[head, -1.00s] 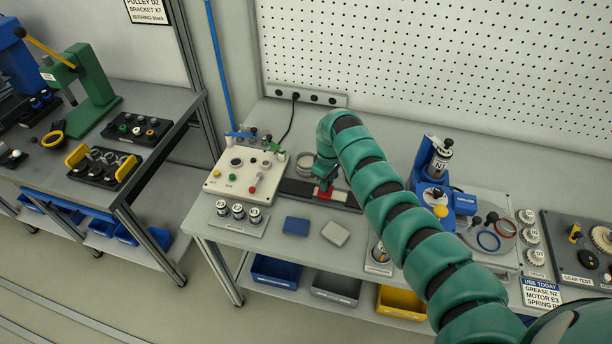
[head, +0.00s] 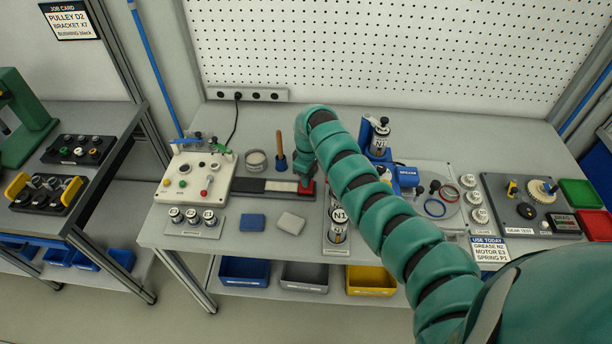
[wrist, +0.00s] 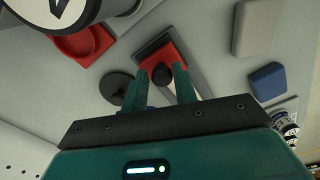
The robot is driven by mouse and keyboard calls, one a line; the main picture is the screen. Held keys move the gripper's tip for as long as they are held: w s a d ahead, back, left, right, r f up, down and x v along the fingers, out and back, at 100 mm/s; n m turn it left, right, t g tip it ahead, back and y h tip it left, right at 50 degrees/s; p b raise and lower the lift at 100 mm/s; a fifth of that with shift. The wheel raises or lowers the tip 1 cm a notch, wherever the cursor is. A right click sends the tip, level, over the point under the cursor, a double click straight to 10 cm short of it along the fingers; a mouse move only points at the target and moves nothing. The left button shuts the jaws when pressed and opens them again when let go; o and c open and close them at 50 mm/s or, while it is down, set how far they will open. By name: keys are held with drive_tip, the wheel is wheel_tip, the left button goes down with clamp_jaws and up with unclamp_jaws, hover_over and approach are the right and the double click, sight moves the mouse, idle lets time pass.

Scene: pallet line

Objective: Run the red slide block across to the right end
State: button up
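The red slide block (head: 306,188) is at the right end of its dark track (head: 247,185) in the head view, with a pale strip showing to its left. My gripper (head: 305,176) is over it, its fingers partly hidden by my arm. In the wrist view the red block (wrist: 178,50) lies beyond the fingertips. Its black knob (wrist: 163,75) sits between the two fingers of my gripper (wrist: 161,80), which look closed around it. Any small gap to the left finger is hard to judge.
A bearing-like can marked N1 (head: 338,228) stands just right of the track's front. A wooden-handled tool (head: 281,150) stands behind the track. A white control panel (head: 196,178) is at left. Blue (head: 251,222) and grey (head: 290,222) blocks lie in front.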

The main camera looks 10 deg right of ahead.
drive_tip(key=shift+o, duration=1.4)
drive_tip(key=shift+d, duration=0.15)
drive_tip(key=shift+r, duration=0.1)
wheel_tip(320, 180, up, 17)
drive_tip(key=b, duration=0.4)
drive_tip(key=shift+r+b, duration=0.15)
drive_tip(key=shift+b, duration=0.25)
drive_tip(key=shift+s, duration=0.1)
